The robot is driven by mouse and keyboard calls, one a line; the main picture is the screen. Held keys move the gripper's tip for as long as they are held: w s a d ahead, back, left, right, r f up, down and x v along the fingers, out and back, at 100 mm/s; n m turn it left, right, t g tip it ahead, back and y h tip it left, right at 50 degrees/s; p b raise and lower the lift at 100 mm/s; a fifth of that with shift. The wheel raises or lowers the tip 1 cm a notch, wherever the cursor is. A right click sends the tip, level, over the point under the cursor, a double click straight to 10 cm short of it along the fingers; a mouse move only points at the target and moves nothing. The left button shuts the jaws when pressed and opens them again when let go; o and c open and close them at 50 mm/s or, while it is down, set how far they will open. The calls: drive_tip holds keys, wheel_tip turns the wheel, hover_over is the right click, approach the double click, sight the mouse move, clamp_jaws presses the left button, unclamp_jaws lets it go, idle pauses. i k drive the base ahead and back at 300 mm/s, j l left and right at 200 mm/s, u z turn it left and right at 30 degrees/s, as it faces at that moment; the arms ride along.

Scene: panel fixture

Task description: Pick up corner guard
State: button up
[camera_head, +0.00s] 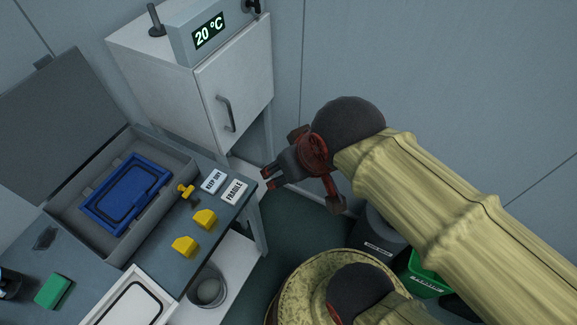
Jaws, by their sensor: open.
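One corner guard (205,219) is nearer the table's right edge, and the other corner guard (185,247) is a little lower and left. My gripper (266,180) is open and empty. It shows to the upper right of both pieces, just past the table's right edge, apart from them, with its fingers pointing left.
An open grey case (62,198) holds a blue frame (128,192). A yellow-handled part (186,191) and labels (234,190) lie near the guards. A white cabinet (235,85) stands behind. A green sponge-like block (54,291) and a white framed panel (128,303) lie in front.

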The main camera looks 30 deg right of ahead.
sight(186, 245)
drive_tip(key=k+j+u, duration=0.1)
drive_tip(key=u, duration=0.95)
drive_tip(key=i+j, duration=0.05)
